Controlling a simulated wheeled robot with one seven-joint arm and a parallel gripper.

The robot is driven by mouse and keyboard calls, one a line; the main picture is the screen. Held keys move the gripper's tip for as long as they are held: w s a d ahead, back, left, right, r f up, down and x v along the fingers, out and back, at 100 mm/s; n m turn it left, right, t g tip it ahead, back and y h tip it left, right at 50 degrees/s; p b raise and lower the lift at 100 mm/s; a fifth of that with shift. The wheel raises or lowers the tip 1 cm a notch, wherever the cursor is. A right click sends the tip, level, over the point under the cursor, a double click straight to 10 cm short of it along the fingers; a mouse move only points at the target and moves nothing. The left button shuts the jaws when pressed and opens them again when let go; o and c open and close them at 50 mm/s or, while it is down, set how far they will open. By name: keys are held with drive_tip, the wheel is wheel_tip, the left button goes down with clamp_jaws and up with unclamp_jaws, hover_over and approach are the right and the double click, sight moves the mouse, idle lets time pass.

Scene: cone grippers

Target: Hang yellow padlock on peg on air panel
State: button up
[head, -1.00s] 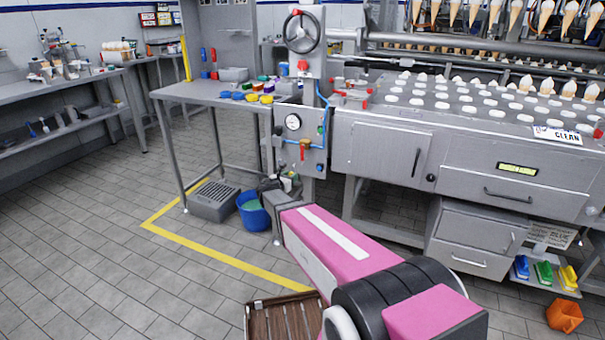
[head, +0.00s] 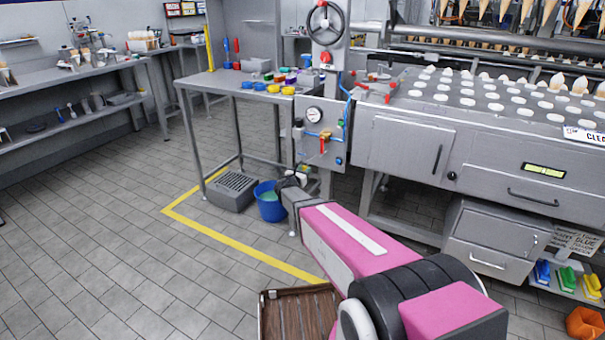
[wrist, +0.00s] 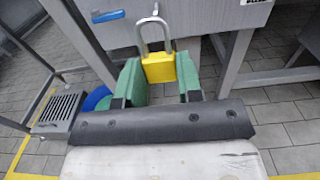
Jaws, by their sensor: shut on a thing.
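The yellow padlock (wrist: 159,68) is between the green fingers of my gripper (wrist: 158,82) in the wrist view. The gripper is shut on its body, and its grey shackle points up, free of the fingers. The grey air panel (head: 312,148) with a round gauge, red-handled valve and blue fitting stands at the table's right end in the head view. Its lower part (wrist: 185,8) shows at the top of the wrist view, beyond the shackle. The shackle appears apart from the panel. My arm hides most of the gripper in the head view.
A table (head: 215,80) is left of the panel, a large cone machine (head: 405,150) right. A wooden crate (head: 270,318) lies near my arm. The left floor is clear.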

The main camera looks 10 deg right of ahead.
drive_tip(key=shift+f+x, duration=0.2)
drive_tip(key=shift+x, duration=0.8)
drive_tip(key=shift+f+x, duration=0.2)
drive_tip(key=shift+x, duration=0.8)
drive_tip(key=shift+f+x, duration=0.2)
drive_tip(key=shift+x, duration=0.75)
drive_tip(key=o, duration=1.1)
